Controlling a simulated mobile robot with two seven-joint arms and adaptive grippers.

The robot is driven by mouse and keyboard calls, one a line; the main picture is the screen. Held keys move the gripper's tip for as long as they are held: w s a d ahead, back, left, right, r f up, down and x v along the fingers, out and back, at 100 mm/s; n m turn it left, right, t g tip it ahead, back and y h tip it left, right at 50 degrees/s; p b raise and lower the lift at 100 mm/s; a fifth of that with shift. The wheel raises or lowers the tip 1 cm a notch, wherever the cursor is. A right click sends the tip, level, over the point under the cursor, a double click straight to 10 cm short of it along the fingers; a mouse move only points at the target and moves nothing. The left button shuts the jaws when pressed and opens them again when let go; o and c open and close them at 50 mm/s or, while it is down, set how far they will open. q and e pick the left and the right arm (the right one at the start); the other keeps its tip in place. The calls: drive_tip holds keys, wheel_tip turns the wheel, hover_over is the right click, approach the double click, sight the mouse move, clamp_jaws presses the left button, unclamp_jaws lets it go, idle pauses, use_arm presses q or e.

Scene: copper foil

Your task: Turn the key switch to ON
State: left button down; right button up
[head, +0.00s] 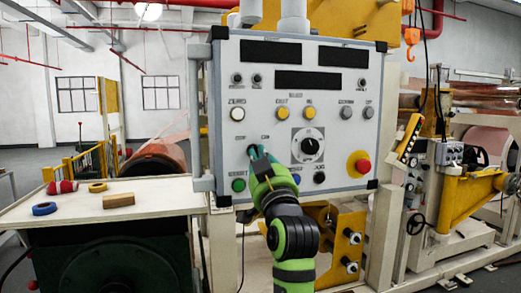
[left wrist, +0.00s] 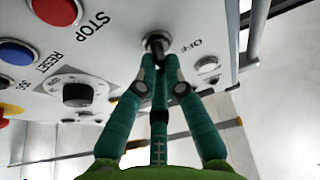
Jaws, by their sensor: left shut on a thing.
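The key switch (left wrist: 157,41) is a round metal-rimmed switch on the grey control panel (head: 222,80). In the left wrist view, an OFF label is printed to its right. My left gripper (head: 257,156) reaches up to the lower left of the panel in the head view and mostly covers the switch there. In the left wrist view, the teal fingers of this gripper (left wrist: 161,62) come together at the switch and are shut on its key. The fingertips hide the key, so its turn angle cannot be told. My right gripper is not in view.
A yellow bracket (head: 345,240) sits below the panel.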

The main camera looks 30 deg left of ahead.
use_arm(q)
drive_tip(key=m+t+h+p, duration=0.1)
drive_tip(key=m+p, duration=0.1)
drive_tip(key=m, duration=0.1)
drive_tip(key=r+m+h+p, duration=0.1)
drive_tip(key=m+p, duration=0.1)
drive_tip(key=shift+s+a+m+t, duration=0.1)
drive_tip(key=shift+s+m+t, duration=0.1)
drive_tip(key=shift+m+t, duration=0.2)
drive_tip(key=shift+f+m+t+h+p, duration=0.1)
drive_tip(key=shift+m+t+h+p, duration=0.3)
drive_tip(key=shift+m+p, duration=0.7)
drive_tip(key=c, duration=1.4)
unclamp_jaws()
drive_tip(key=shift+o, duration=0.4)
drive_tip(key=shift+w+a+f, duration=0.1)
drive_tip(key=shift+w+f, duration=0.05)
drive_tip(key=shift+f, duration=0.15)
drive_tip(key=v, duration=0.7)
drive_tip(key=shift+s, duration=0.3)
